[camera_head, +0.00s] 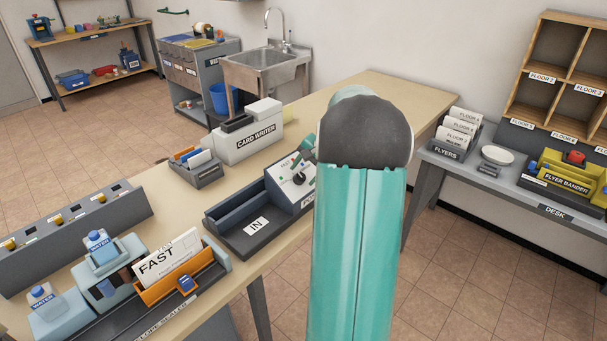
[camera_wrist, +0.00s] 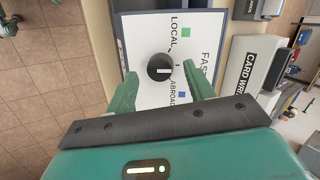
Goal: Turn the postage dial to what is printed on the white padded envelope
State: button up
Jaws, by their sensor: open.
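The white padded envelope (camera_head: 165,262) stands in an orange holder in the head view, with FAST printed large on it. The postage dial (camera_wrist: 159,67) is a round black knob on a white panel (camera_wrist: 140,30). The panel reads LOCAL by a green square, ABROAD by a blue square, and FAST at the right in the wrist view. The knob's white mark lies on its right side, toward FAST. My gripper (camera_wrist: 160,78) is open, with one teal finger on each side of the knob. I cannot tell if the fingers touch it. My arm partly hides the panel in the head view.
An IN tray (camera_head: 256,226) adjoins the dial panel. A CARD WRITER (camera_head: 250,140) stands behind it, near an organizer (camera_head: 196,168) with cards. WATER bottles (camera_head: 98,243) stand at the left. A grey desk (camera_head: 500,181) is at the right, across open floor.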

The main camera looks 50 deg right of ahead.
jog(key=v, duration=1.2)
jog(key=shift+s+r, duration=0.1)
jog(key=w+a+r+n+g, duration=0.1)
jog(key=a+r+n, duration=0.15)
jog(key=a, duration=0.95)
jog(key=w+a+r+n, duration=0.15)
jog(key=a+n, duration=0.25)
jog(key=a, duration=0.8)
jog(key=s+a+f+n+h, duration=0.1)
jog(key=s+a+n, duration=0.3)
jog(key=a, duration=0.6)
jog(key=s+a+f+n+t+h, duration=0.1)
jog(key=s+a+n, duration=0.3)
jog(key=s+a, duration=0.4)
jog(key=a+f, duration=0.1)
jog(key=a, duration=0.1)
jog(key=shift+s+a+f+n, duration=0.25)
jog(key=shift+s+f+n, duration=0.1)
jog(key=shift+s+f, duration=0.05)
